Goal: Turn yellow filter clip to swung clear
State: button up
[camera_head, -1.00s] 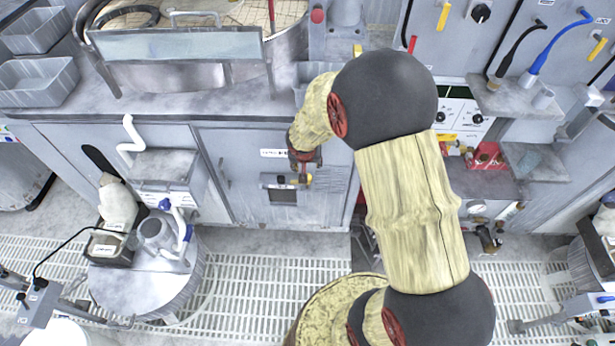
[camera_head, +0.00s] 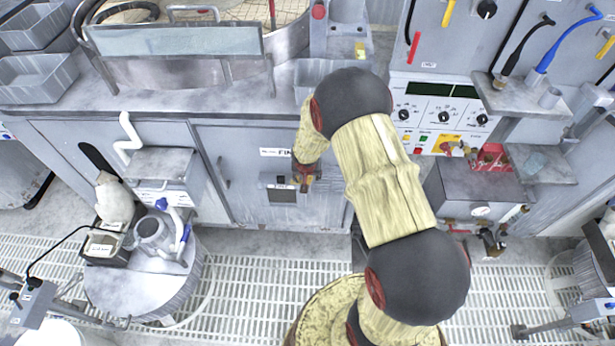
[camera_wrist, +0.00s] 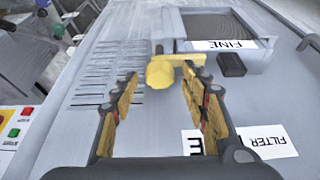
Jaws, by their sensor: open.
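The yellow filter clip (camera_wrist: 163,70) shows in the wrist view on the grey cabinet front, with a knobbed end and an arm reaching right. It sits at the edge of the filter housing marked FINE (camera_wrist: 205,24). My gripper (camera_wrist: 161,76) is open, with one fingertip on each side of the clip's knobbed end. I cannot tell whether either finger touches it. In the head view my gripper (camera_head: 304,182) is at the right side of the small filter housing (camera_head: 281,194) and largely hides the clip.
A FILTER label (camera_wrist: 267,141) lies to the right of my fingers in the wrist view. A control panel (camera_head: 440,112) with knobs and buttons is right of the arm. A white drum (camera_head: 130,285) stands at the left on the grated floor. A worktop (camera_head: 200,98) overhangs the cabinet.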

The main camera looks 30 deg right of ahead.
jog(key=c, duration=1.1)
jog(key=shift+c, duration=0.3)
